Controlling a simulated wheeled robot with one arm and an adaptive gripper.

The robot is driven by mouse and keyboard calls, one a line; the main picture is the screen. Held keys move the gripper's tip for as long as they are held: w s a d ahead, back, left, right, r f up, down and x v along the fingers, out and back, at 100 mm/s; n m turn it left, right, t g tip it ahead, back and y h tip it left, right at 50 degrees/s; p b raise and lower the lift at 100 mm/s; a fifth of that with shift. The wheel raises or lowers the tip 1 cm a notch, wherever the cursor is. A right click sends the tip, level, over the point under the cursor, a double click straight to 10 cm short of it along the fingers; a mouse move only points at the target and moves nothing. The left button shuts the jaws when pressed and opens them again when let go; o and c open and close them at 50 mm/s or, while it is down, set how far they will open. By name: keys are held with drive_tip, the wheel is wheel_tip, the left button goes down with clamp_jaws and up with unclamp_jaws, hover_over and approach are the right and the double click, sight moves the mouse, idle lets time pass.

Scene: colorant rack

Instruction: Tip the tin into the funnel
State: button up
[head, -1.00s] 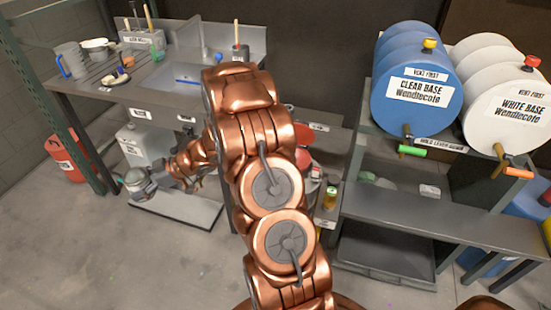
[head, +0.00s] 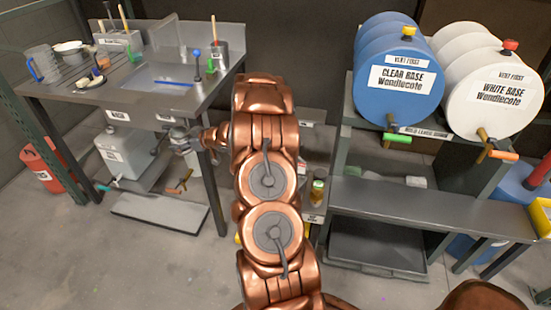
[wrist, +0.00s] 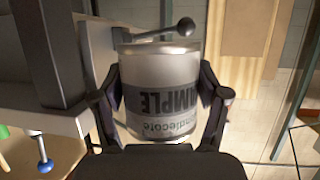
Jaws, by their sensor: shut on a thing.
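In the wrist view a grey metal tin (wrist: 165,72) with a dark "SAMPLE" label sits between the two fingers of my gripper (wrist: 160,82). The label reads upside down in that view. The gripper is shut on the tin's sides. A rod with a dark ball end shows at the tin's upper end; I cannot tell whether it touches the tin. The tin is hard to make out there. I cannot pick out a funnel in either view.
The sink bench (head: 148,92) carries a jug (head: 43,64), bowls and brush pots. A white canister (head: 121,152) stands below it, above a low grey platform (head: 160,211). Blue and white drums (head: 398,102) lie on a rack at right.

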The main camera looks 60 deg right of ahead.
drive_tip(key=s+d+f+m+h+b, duration=0.1)
drive_tip(key=s+d+f+m+h, duration=0.15)
drive_tip(key=d, duration=0.55)
drive_tip(key=s+d+f+m+h+b, duration=0.1)
drive_tip(key=s+d+m+h, duration=0.2)
drive_tip(key=d, duration=0.6)
drive_tip(key=s+d+f+m+h+b, duration=0.15)
drive_tip(key=s+d, duration=0.25)
drive_tip(key=d, duration=0.4)
drive_tip(key=s+d+f+m+g+h+b, duration=0.1)
drive_tip(key=s+d+f+m+g+h, duration=0.1)
drive_tip(key=s+d, duration=0.6)
drive_tip(key=s+d+f+m+g+h+b, duration=0.1)
drive_tip(key=s+d+f+m+g+h, duration=0.1)
drive_tip(key=s+d+f, duration=0.3)
drive_tip(key=s+d+m+h, duration=0.1)
drive_tip(key=s+d, duration=0.2)
drive_tip(key=shift+s+d+h+b, duration=0.15)
drive_tip(key=shift+s+h+b, duration=0.15)
drive_tip(key=shift+s+b, duration=0.1)
drive_tip(key=shift+f+g, duration=0.2)
drive_tip(key=shift+g, duration=0.1)
